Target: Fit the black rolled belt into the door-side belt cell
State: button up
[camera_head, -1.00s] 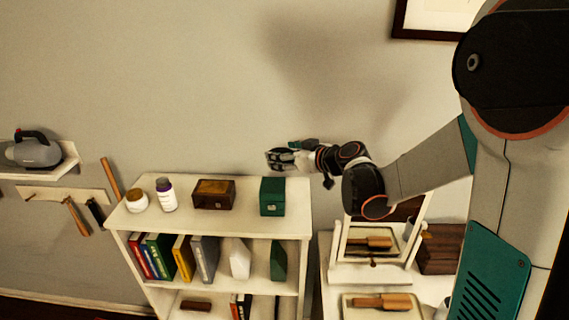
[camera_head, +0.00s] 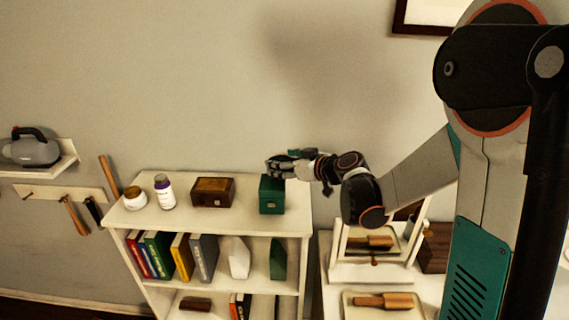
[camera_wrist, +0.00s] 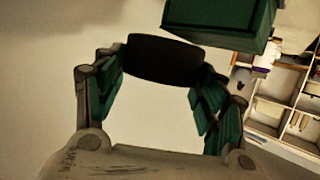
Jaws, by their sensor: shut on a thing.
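My gripper (camera_head: 280,166) is at the end of the outstretched arm, appearing just above the green box in the head view. In the wrist view my gripper (camera_wrist: 164,68) is shut on the black rolled belt (camera_wrist: 163,58), a dark roll lying crosswise between the green-padded fingers. The belt cannot be made out clearly in the head view. A cream unit with several open cells (camera_wrist: 285,90) shows at the right edge of the wrist view, apart from the belt. I cannot tell whether one of these is the door-side belt cell.
The green box (camera_head: 272,194) stands on the bookcase (camera_head: 240,217); it also looms close beyond the belt in the wrist view (camera_wrist: 225,25). A brown box (camera_head: 213,191), a bottle (camera_head: 165,192) and a jar (camera_head: 135,198) stand to its left. A mirror stand (camera_head: 378,272) is at right.

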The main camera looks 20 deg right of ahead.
jog(key=o, duration=1.2)
jog(key=shift+c, duration=0.2)
jog(key=shift+r, duration=0.1)
